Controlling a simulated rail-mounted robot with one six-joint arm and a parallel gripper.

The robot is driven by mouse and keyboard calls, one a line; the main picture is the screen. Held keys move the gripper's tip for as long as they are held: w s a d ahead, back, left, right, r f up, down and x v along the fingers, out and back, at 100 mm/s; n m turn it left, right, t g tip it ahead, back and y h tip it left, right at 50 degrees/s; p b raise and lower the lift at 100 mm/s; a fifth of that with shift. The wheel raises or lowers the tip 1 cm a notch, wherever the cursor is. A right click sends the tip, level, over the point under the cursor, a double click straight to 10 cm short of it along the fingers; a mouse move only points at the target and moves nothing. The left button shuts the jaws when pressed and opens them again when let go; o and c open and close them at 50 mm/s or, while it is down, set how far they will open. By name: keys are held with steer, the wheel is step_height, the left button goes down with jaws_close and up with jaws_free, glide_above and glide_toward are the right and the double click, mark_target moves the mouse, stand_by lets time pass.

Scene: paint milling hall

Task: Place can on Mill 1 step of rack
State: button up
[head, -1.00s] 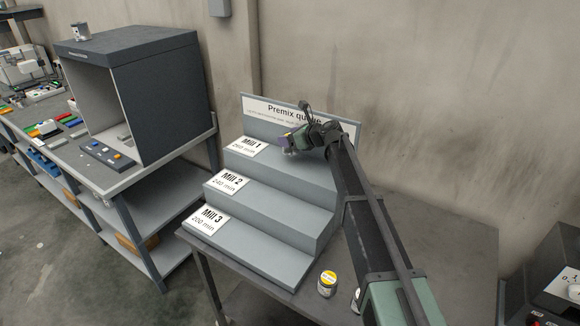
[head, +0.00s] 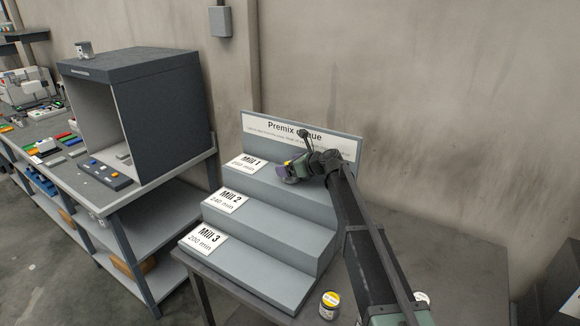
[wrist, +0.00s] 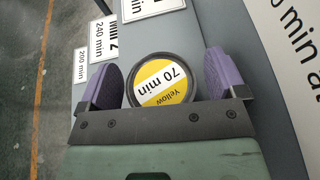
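A can with a yellow and white lid reading "Yellow 70 min" (wrist: 163,82) sits between the purple fingers of my gripper (wrist: 163,85). In the head view my gripper (head: 292,170) is over the top step, the Mill 1 step (head: 268,178), just right of the Mill 1 label (head: 246,163). The can is mostly hidden there, with only a bit of yellow showing. Whether its base touches the step cannot be told. The grey stepped rack (head: 262,240) also has Mill 2 and Mill 3 steps, both empty.
The Premix queue board (head: 350,145) stands behind the top step. Another yellow-labelled can (head: 329,305) stands on the dark table (head: 450,250) right of the rack. A further can (head: 422,297) is partly hidden by my arm. A bench with a grey booth (head: 170,120) is at left.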

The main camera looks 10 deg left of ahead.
steer(key=shift+d+r+p, duration=0.1)
steer(key=shift+r+p, duration=0.25)
steer(key=p+v, duration=0.4)
steer(key=v, duration=0.7)
steer(key=shift+s+d, duration=0.2)
steer(key=shift+d, duration=0.15)
steer(key=shift+s+f, duration=0.1)
steer(key=s+d+f+n+g+h, duration=0.2)
steer(key=s+d+n, duration=0.3)
steer(key=s+n, duration=0.3)
steer(key=s+d+f+n+g+h, duration=0.2)
steer(key=s+d+f+n+h, duration=0.3)
steer(key=s, duration=1.1)
steer(key=s+d+f+n+g+h, duration=0.3)
steer(key=s+d+n, duration=0.3)
steer(key=s+n, duration=0.5)
steer(key=shift+s+d+f+h, duration=0.25)
steer(key=shift+s+d+h, duration=0.1)
steer(key=shift+s+h, duration=0.4)
